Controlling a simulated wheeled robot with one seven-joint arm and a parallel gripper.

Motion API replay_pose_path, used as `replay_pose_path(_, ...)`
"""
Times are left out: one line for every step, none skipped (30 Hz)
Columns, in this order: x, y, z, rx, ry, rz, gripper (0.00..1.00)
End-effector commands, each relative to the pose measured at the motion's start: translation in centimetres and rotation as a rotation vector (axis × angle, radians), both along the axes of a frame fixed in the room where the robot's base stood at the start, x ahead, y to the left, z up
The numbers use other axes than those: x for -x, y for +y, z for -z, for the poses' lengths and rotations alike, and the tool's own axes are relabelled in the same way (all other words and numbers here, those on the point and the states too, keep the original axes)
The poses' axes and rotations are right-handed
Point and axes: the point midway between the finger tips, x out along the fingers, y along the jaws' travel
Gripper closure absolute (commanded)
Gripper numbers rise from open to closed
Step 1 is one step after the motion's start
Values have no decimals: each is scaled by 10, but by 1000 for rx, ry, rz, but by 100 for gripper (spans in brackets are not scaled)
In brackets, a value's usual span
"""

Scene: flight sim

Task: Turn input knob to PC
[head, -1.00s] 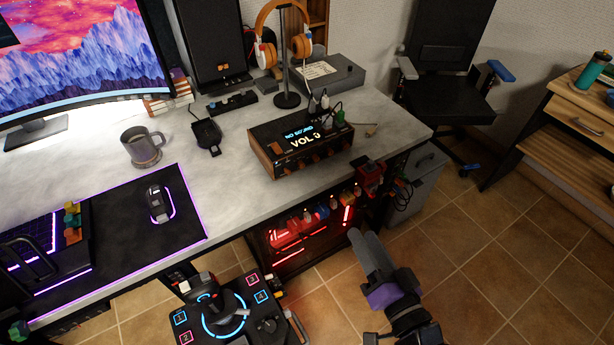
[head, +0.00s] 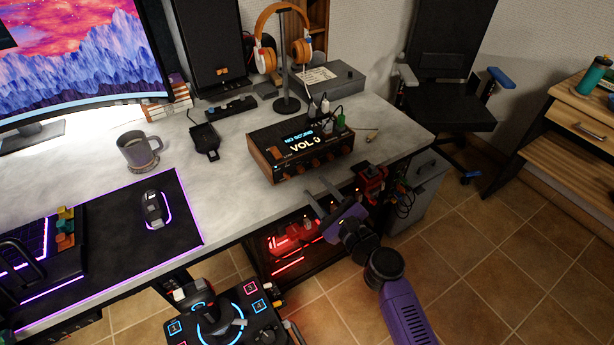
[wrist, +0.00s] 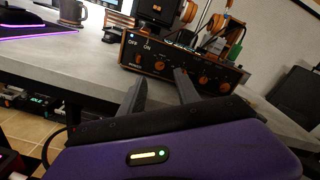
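The audio amplifier (head: 285,152) with wooden sides stands near the desk's right end, its display reading "NO SOUND" and "VOL 0". The knob labels are too small to read, so I cannot tell which is the input knob. My gripper (head: 322,190) is open and empty, in front of and below the amplifier at the desk's front edge. In the wrist view its two fingers (wrist: 160,93) point toward the panel, apart from it.
A headphone stand (head: 285,60), a grey box (head: 335,78) and plugged cables (head: 325,108) are behind the amplifier. A mug (head: 136,150) and mouse (head: 153,208) lie left. Red-lit items (head: 290,240) sit below the desk. A joystick panel (head: 225,320) is in front.

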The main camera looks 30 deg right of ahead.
Motion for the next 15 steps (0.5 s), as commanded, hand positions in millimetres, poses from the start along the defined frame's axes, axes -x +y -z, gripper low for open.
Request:
replay_pose_path(-9, 0, -2, 1, -2, -1, 61)
replay_pose_path(-14, 0, -1, 2, -2, -1, 61)
replay_pose_path(-21, 0, -2, 2, -3, -2, 61)
replay_pose_path(-25, 0, -1, 2, -1, -2, 61)
replay_pose_path(-30, 0, -2, 3, -2, -2, 61)
replay_pose_path(-36, 1, -1, 3, -1, -2, 61)
replay_pose_path(-40, 1, -1, 3, -1, -2, 61)
replay_pose_path(-43, 0, -1, 3, -2, -1, 61)
replay_pose_path(-47, 0, 0, 3, 0, -1, 61)
replay_pose_path(-50, 0, 0, 3, -1, -1, 61)
replay_pose_path(-53, 0, -1, 4, -1, -1, 61)
replay_pose_path(-55, 0, 0, 4, -1, -1, 61)
replay_pose_path(-57, 0, 0, 4, 0, 0, 61)
replay_pose_path(-58, 0, 0, 4, 1, -1, 61)
replay_pose_path(-59, 0, 0, 4, 0, 0, 61)
